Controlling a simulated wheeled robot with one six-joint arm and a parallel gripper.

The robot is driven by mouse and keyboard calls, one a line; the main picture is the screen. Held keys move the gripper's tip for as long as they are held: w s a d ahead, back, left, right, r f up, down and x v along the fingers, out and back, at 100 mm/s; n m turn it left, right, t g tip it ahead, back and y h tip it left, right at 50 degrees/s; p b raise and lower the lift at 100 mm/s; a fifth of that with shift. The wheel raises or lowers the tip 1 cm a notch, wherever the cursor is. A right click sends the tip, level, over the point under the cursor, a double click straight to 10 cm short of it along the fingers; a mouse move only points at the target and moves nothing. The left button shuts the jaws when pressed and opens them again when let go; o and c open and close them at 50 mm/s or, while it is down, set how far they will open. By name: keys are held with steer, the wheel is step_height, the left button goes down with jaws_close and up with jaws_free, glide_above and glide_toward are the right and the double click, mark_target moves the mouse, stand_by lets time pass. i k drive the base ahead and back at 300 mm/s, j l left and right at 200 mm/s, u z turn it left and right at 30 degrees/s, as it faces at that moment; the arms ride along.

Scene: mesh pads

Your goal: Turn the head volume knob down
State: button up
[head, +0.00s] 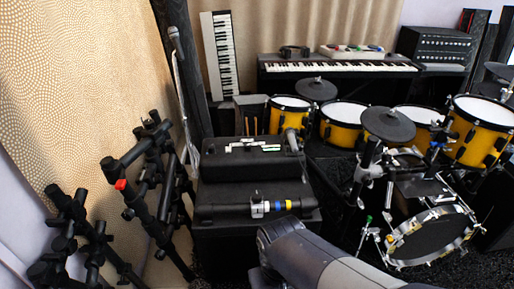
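A black amplifier-like unit (435,47) stands at the back right, beyond the keyboard. Its front carries rows of small controls, too small to tell which one is the head volume knob. A grey link of my arm (310,258) rises from the bottom edge, in front of the black boxes. My gripper is not visible in the head view, so its state does not show.
A black box stack (218,168) stands centre left with a banded bar (228,210) across its front. A keyboard (335,68) is behind. Yellow drums (481,132) fill the right. Black stand tubes (150,205) crowd the left. Dark floor shows between arm and drums.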

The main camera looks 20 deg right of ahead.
mark_target(211, 149)
steer(key=i+j+z, duration=0.15)
steer(key=i+j, duration=0.75)
